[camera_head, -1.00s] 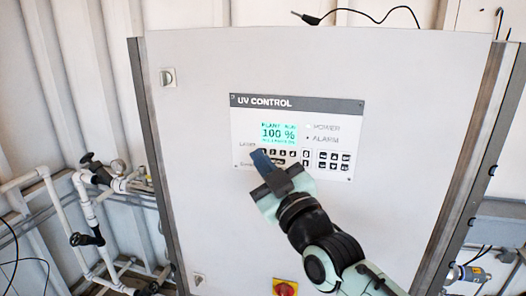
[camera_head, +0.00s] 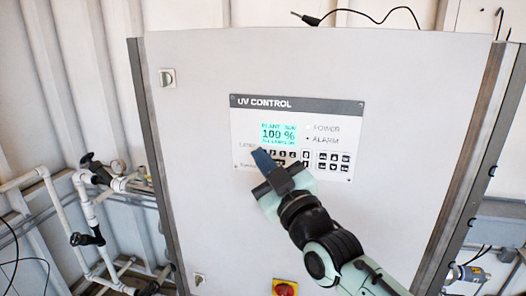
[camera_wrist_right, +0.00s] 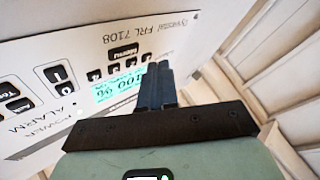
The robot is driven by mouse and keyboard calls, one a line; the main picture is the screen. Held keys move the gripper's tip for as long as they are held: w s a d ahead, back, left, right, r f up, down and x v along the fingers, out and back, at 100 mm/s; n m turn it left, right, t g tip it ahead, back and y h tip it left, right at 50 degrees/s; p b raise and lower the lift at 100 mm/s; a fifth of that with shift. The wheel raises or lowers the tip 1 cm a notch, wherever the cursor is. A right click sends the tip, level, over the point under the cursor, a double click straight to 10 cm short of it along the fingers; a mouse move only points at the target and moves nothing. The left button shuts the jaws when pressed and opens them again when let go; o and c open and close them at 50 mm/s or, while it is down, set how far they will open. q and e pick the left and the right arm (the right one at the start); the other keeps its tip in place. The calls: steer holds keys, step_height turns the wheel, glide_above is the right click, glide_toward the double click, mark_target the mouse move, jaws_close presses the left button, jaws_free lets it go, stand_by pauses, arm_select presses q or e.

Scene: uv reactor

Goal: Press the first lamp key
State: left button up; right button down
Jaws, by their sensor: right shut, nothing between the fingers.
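The UV control panel (camera_head: 240,125) is a light plate with a dark header on the cabinet door. Its lit display (camera_head: 278,134) reads 100 %. The row of small black lamp keys (camera_head: 282,154) runs below the display, by the word Lamp. My right gripper (camera_head: 259,154) is shut and empty, with its blue fingertips at the left end of that row. The fingers hide the first lamp key. In the right wrist view the shut fingers (camera_wrist_right: 157,75) lie over the end of the key row (camera_wrist_right: 117,66); I cannot tell if they touch. My left gripper is not in view.
The grey cabinet door (camera_head: 350,230) fills the middle. A red and yellow switch (camera_head: 285,288) is low on it, and a latch (camera_head: 167,78) is at upper left. White pipes with valves (camera_head: 85,215) stand at the left. More black keys (camera_head: 333,161) sit at the panel's right.

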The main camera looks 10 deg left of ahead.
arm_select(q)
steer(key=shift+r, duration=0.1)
arm_select(e)
steer(key=shift+w, duration=0.2)
stand_by(0.4)
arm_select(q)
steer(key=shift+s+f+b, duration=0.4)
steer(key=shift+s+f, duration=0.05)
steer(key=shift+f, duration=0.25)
arm_select(e)
steer(key=shift+s, duration=0.75)
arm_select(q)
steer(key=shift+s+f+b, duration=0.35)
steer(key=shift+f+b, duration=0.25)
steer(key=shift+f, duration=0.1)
arm_select(e)
steer(key=s, duration=0.4)
steer(key=shift+s, duration=0.4)
